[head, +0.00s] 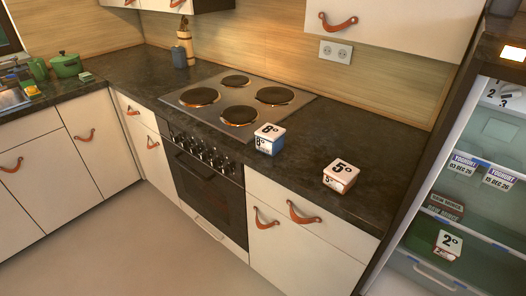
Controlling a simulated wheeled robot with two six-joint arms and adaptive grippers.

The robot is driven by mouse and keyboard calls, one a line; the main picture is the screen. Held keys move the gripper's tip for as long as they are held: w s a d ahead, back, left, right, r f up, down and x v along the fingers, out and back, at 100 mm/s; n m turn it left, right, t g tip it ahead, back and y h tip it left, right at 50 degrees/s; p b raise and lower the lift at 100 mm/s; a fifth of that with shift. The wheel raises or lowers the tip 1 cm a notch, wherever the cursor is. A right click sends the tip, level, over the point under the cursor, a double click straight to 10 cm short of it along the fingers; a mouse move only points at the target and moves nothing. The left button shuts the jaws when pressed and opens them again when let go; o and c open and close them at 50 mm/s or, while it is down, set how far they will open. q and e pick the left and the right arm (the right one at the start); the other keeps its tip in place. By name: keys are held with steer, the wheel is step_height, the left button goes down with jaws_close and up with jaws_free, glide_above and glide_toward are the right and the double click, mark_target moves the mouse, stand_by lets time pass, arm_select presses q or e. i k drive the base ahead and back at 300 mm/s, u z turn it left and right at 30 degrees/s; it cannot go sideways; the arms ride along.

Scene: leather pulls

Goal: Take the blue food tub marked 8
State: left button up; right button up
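The blue food tub (269,145) has a white lid marked 8 and a label on its front. It stands on the dark counter just right of the stove, near the front edge. A second tub (341,175), red and white with a lid marked 5, stands to its right on the same counter. A third tub (447,244), marked 2, is in the fridge at the right. Neither of my grippers shows in the head view.
The stove (238,101) with several hotplates lies left of the blue tub. The open fridge (480,190) holds yoghurt boxes. A green pot (66,66) stands at the far left. The dark counter (375,150) behind the tubs is clear.

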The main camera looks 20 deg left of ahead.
mark_target(270, 138)
steer(key=z, duration=1.15)
steer(key=i, duration=0.75)
steer(key=u, duration=0.3)
